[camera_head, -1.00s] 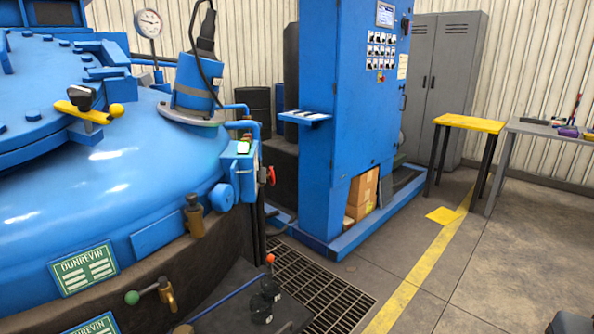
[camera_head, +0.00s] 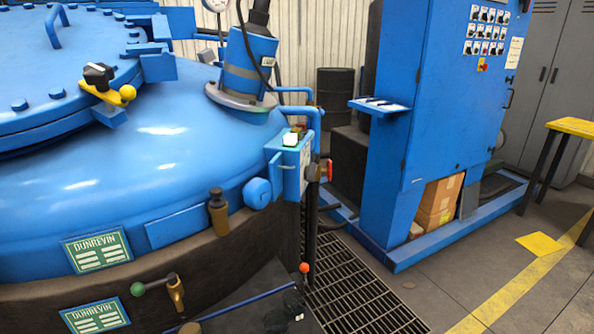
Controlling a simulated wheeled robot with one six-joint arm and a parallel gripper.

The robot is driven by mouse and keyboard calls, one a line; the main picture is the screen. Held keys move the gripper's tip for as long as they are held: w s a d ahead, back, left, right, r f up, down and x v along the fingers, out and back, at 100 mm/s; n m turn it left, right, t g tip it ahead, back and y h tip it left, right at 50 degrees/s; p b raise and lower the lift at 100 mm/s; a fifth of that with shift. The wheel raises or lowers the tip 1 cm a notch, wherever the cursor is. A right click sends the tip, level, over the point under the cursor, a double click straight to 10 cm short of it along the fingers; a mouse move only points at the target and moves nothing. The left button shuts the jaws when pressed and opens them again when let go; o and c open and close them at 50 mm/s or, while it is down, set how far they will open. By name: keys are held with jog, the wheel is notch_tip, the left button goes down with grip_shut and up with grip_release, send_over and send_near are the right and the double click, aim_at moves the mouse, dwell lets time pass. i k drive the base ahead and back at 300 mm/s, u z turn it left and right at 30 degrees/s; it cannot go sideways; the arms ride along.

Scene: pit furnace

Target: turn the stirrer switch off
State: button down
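No label that I can read marks the stirrer switch, so I cannot tell which control it is. A tall blue control cabinet (camera_head: 420,120) stands right of centre. Its panel of small switches (camera_head: 488,27), in several rows, is near the top edge, too small to read. A red button on a yellow plate (camera_head: 483,65) sits below them. A small light blue box (camera_head: 291,160) with a green and white top is fixed to the vessel's side. A blue motor-like cylinder (camera_head: 250,62) stands on the vessel (camera_head: 150,150). My gripper is not in view.
A floor grating (camera_head: 350,285) lies between vessel and cabinet. The cabinet's blue base frame (camera_head: 440,235) juts out low. A yellow-topped table (camera_head: 572,127) and grey lockers (camera_head: 550,90) stand at the right.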

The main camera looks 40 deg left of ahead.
aim_at(310, 171)
jog(key=u, duration=0.8)
jog(key=i, duration=0.8)
jog(key=u, duration=0.9)
jog(key=k, duration=1.15)
jog(key=z, duration=0.8)
jog(key=i, duration=1.6)
jog(key=u, duration=0.8)
